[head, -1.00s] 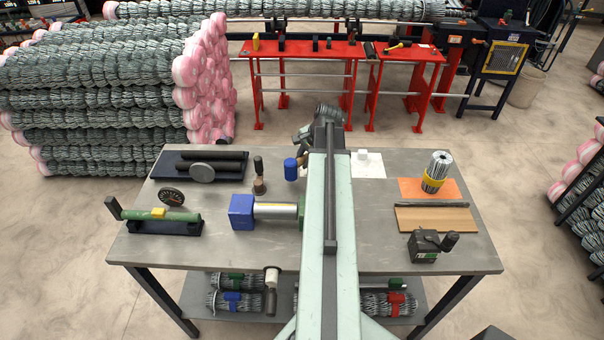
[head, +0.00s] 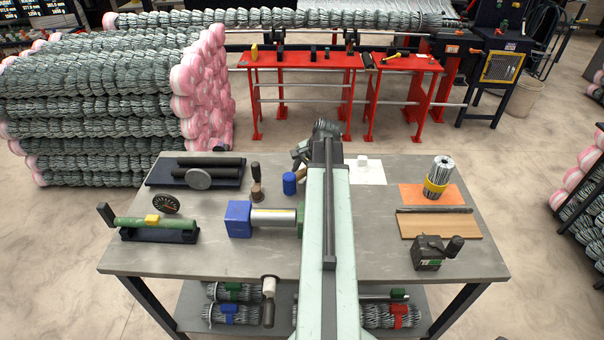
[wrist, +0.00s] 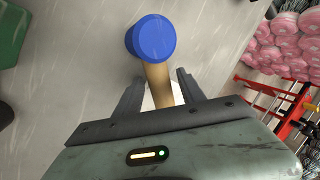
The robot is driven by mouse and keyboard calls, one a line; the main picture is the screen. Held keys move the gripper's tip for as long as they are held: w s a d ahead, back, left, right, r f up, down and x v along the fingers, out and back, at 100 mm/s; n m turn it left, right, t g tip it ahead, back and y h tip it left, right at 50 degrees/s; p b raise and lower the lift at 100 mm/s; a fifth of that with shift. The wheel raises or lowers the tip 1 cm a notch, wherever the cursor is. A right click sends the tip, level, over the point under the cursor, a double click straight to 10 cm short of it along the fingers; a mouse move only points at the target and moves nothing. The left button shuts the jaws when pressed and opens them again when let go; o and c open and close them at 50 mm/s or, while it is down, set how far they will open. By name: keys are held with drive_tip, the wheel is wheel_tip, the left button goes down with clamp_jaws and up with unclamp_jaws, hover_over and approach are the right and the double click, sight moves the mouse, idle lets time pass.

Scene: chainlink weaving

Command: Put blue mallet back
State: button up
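The blue mallet has a blue cylindrical head (head: 289,184) and a light wooden handle (head: 300,173). It is at the back middle of the grey workbench (head: 225,255), just left of my arm. In the wrist view the blue head (wrist: 150,38) lies beyond my fingertips, and the handle (wrist: 158,82) runs back between the two fingers. My gripper (wrist: 158,85) is open around the handle, with a gap clearly showing on the left side. In the head view my gripper is small and partly hidden by my arm.
A blue block with a metal cylinder (head: 255,218) lies in front. A dark tray with rods (head: 158,175) and a green tool (head: 158,224) are further left. A wire bundle (head: 437,178) and boards are right.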

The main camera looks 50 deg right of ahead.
drive_tip(key=shift+r, duration=0.1)
drive_tip(key=p+v, duration=1.1)
drive_tip(key=v, duration=0.1)
drive_tip(key=shift+w+a, duration=0.1)
drive_tip(key=shift+a, duration=0.05)
drive_tip(key=w+a+f+n+g, duration=0.1)
drive_tip(key=w+a+n, duration=0.3)
drive_tip(key=a, duration=0.7)
drive_tip(key=w+a+n+g+y, duration=0.1)
drive_tip(key=w+a+n, duration=0.4)
drive_tip(key=a, duration=0.6)
drive_tip(key=w+a+f+n+g, duration=0.1)
drive_tip(key=w+a+n, duration=0.3)
drive_tip(key=a, duration=0.7)
drive_tip(key=a+n+g+h, duration=0.1)
drive_tip(key=a+n, duration=0.5)
drive_tip(key=a, duration=0.9)
drive_tip(key=shift+s+g, duration=0.3)
drive_tip(key=shift+s, duration=0.05)
